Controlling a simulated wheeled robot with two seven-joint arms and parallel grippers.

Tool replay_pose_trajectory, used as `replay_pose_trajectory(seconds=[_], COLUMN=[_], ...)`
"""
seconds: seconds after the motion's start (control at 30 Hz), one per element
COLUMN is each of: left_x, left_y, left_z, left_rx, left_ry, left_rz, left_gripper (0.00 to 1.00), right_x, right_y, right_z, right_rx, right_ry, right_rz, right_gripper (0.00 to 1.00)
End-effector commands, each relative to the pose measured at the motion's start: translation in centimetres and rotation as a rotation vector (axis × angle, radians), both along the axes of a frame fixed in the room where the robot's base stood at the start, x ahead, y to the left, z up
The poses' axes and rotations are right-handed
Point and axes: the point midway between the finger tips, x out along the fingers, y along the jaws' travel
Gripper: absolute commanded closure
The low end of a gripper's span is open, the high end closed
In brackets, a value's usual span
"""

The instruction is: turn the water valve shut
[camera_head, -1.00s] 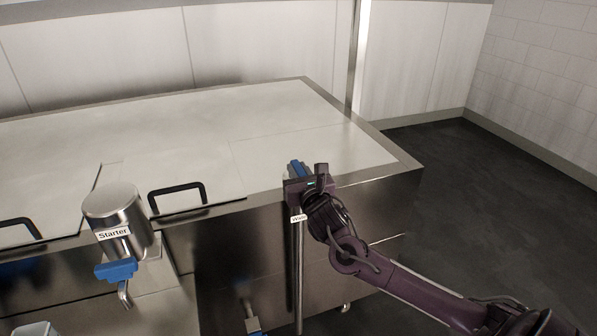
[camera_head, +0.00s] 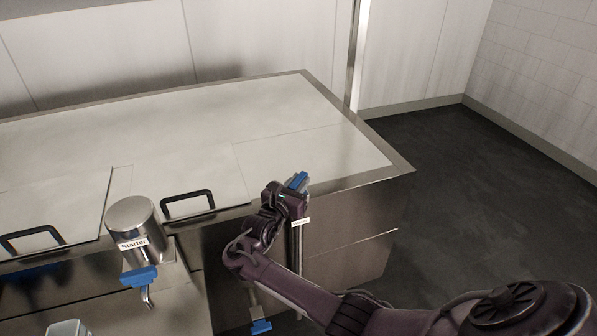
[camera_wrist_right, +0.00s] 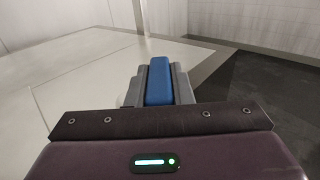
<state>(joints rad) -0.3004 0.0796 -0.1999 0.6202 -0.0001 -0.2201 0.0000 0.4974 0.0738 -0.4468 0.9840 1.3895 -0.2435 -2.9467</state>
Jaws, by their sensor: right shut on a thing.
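The water valve is a blue handle (camera_head: 299,181) on top of a vertical metal pipe (camera_head: 297,250) at the front of the vat, with a small white label (camera_head: 300,222) below it. My right gripper (camera_head: 292,191) is at the top of the pipe, shut on the blue handle. In the right wrist view the blue handle (camera_wrist_right: 159,82) sits between the two grey fingers of the right gripper (camera_wrist_right: 160,88). The lower part of the handle is hidden by the gripper. My left gripper is not in view.
The steel vat (camera_head: 408,172) has pale lids with black handles (camera_head: 188,204). A metal Starter canister (camera_head: 132,222) with a blue tap (camera_head: 139,277) stands left of the valve. Another blue handle (camera_head: 260,327) is low down. Open dark floor (camera_head: 470,190) lies to the right.

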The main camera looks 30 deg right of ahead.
Motion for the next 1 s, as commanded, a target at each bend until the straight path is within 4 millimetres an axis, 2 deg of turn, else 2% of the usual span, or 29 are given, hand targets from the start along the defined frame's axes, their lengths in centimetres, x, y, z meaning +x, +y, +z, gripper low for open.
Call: replay_pose_trajectory(seconds=[0.4, 1.0], left_x=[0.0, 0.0], left_y=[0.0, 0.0], left_z=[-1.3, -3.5], left_rx=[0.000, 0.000], left_ry=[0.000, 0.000], left_rz=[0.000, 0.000], left_gripper=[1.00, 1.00], right_x=[0.2, 0.2], right_y=[0.1, -0.2], right_z=[-0.1, 0.1], right_rx=[0.003, -0.002], right_ry=[-0.003, -0.009], right_rz=[-0.191, -0.337], right_gripper=[1.00, 1.00])
